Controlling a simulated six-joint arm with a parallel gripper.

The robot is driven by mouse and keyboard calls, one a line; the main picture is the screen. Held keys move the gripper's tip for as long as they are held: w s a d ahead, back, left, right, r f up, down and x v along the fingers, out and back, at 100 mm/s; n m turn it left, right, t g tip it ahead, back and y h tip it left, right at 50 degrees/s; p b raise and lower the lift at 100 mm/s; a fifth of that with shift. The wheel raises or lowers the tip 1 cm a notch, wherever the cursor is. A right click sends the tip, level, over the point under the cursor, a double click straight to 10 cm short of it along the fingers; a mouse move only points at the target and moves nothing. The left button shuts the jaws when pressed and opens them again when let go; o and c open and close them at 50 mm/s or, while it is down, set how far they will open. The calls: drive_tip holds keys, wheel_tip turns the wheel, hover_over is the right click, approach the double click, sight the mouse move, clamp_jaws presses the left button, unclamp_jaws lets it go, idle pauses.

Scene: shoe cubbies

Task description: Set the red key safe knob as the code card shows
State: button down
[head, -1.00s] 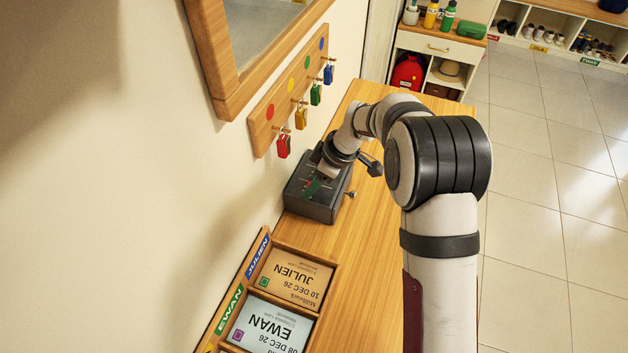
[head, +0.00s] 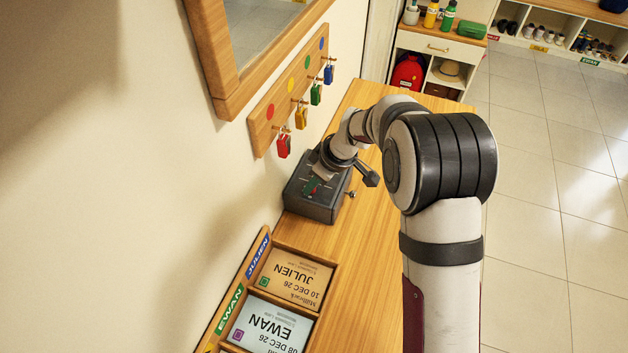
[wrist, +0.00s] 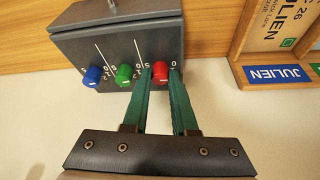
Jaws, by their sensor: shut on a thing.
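The key safe is a dark grey box (head: 312,205) on the wooden bench against the wall. In the wrist view its face (wrist: 75,48) carries a blue knob (wrist: 92,75), a green knob (wrist: 124,76) and a red knob (wrist: 160,72), with white scale marks around them. My gripper (wrist: 161,76) has its green fingers on either side of the red knob and is shut on it. In the head view my gripper (head: 313,186) is over the safe's top, and the knobs are too small or hidden to read. I cannot make out a code card.
A wooden tray (head: 268,254) with JULIEN and EWAN cards lies on the near side. The bench top (head: 352,240) beside the safe is clear.

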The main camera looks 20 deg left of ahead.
drive_tip(key=m+t, duration=0.1)
drive_tip(key=m, duration=0.2)
drive_tip(key=m+t+h, duration=0.1)
drive_tip(key=m, duration=0.2)
drive_tip(key=shift+s+a, duration=0.1)
drive_tip(key=shift+s, duration=0.1)
drive_tip(key=m+h, duration=0.1)
drive_tip(key=m, duration=0.1)
drive_tip(key=m+t+h, duration=0.1)
drive_tip(key=m, duration=0.2)
drive_tip(key=shift+m, duration=0.3)
drive_tip(key=shift+s, duration=0.1)
drive_tip(key=c, duration=0.7)
unclamp_jaws()
drive_tip(key=shift+a, duration=0.1)
